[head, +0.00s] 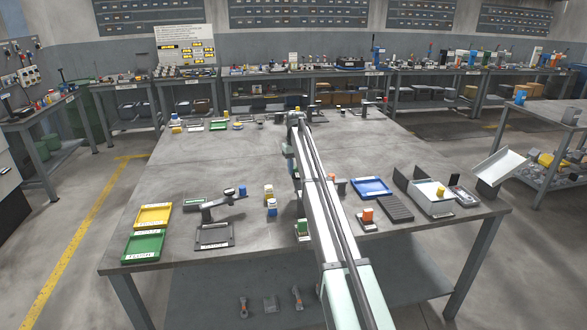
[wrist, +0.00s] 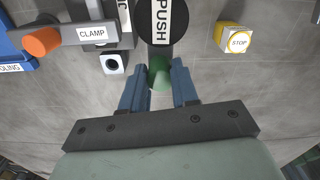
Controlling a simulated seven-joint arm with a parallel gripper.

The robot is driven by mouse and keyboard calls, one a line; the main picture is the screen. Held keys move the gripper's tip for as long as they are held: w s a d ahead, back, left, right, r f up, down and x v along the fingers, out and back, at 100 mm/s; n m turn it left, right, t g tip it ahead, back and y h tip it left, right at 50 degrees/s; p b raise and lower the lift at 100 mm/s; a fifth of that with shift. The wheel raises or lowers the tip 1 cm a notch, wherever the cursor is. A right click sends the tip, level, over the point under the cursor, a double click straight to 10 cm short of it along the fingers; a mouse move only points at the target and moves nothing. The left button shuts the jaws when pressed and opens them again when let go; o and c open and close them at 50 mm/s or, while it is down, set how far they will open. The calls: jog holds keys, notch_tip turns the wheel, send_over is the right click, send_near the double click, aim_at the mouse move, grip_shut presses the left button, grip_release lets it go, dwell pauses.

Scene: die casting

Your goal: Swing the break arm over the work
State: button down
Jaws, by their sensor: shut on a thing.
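A dark round-ended part with a white PUSH label (wrist: 160,22) is at the top centre of the wrist view. A green cylindrical knob (wrist: 160,70) shows just below it. My gripper (wrist: 161,85) has its two blue fingers on either side of the green knob, shut on it. Whether this knob belongs to the break arm, I cannot tell for sure. A grey bar labelled CLAMP (wrist: 92,34) with an orange knob (wrist: 42,42) lies to the left. In the head view my arm reaches over the table and hides the gripper and most of the work.
A yellow STOP block (wrist: 236,39) stands right of the gripper and a blue tray (wrist: 12,58) at the left. On the table (head: 185,165) are yellow (head: 153,216) and green (head: 143,245) trays at left, and a grey box (head: 431,205) at right. The table's left middle is clear.

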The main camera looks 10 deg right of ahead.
jog(key=s+d+m, duration=0.1)
jog(key=d+m, duration=0.1)
jog(key=d, duration=0.1)
jog(key=s+d+m, duration=0.2)
jog(key=d+m, duration=0.1)
jog(key=s+d+m, duration=0.1)
jog(key=d+m, duration=0.2)
jog(key=d, duration=0.1)
jog(key=shift+s, duration=0.2)
jog(key=s+d+m, duration=0.4)
jog(key=s+m, duration=0.5)
jog(key=s, duration=0.1)
jog(key=shift+s+d+m, duration=0.15)
jog(key=shift+s+m, duration=0.15)
jog(key=shift+s, duration=0.2)
jog(key=c, duration=0.8)
grip_release()
jog(key=shift+c, duration=0.2)
notch_tip(320, 180, up, 14)
jog(key=shift+f, duration=0.15)
